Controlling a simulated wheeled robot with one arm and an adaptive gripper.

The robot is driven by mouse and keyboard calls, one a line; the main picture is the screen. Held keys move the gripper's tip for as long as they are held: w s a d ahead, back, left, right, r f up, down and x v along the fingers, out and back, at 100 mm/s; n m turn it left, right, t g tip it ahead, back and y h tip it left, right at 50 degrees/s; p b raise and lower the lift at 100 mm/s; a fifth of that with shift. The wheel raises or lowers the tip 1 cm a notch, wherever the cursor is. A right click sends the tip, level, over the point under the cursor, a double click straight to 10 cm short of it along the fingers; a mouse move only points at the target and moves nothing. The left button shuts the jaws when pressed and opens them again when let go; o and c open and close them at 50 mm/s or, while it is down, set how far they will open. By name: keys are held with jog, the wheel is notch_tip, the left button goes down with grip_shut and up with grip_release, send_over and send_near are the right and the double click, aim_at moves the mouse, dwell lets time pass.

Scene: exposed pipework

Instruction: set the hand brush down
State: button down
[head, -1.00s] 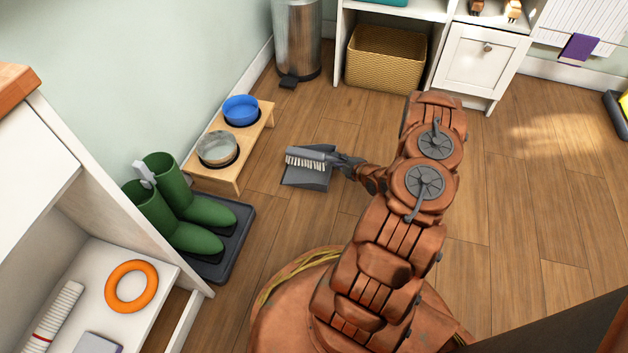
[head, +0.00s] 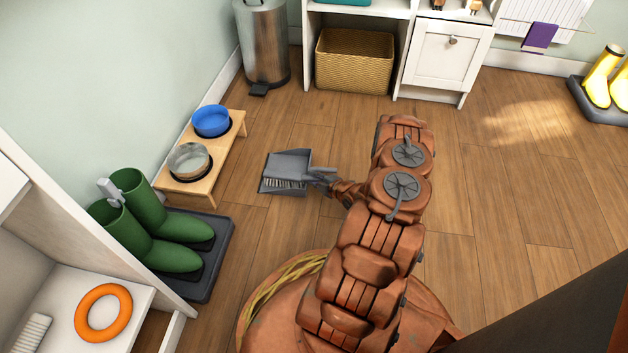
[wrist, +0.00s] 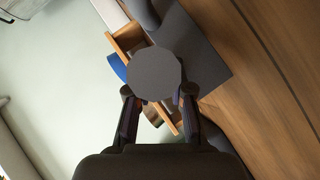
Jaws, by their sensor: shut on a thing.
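The grey hand brush (head: 284,184), with a row of pale bristles, shows at the grey dustpan (head: 290,160) on the wooden floor. My gripper (head: 324,178) is low over the floor at the right of the dustpan, shut on the brush's handle. In the wrist view a round grey end, seemingly of the brush handle (wrist: 155,73), sits between my two fingers and hides much of what lies beyond. A dark grey surface, seemingly the dustpan (wrist: 208,62), shows behind it. I cannot tell whether the brush touches the dustpan or hovers above it.
A wooden stand (head: 225,160) with a blue bowl (head: 211,120) and a metal bowl (head: 189,160) is left of the dustpan. Green boots (head: 150,240) stand on a dark tray nearer me. A bin (head: 262,45) and wicker basket (head: 354,60) are behind. Floor right of my arm is clear.

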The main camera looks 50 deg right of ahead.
jog(key=c, duration=1)
grip_release()
jog(key=shift+s+f, duration=0.1)
jog(key=shift+f, duration=0.1)
jog(key=shift+c, duration=0.2)
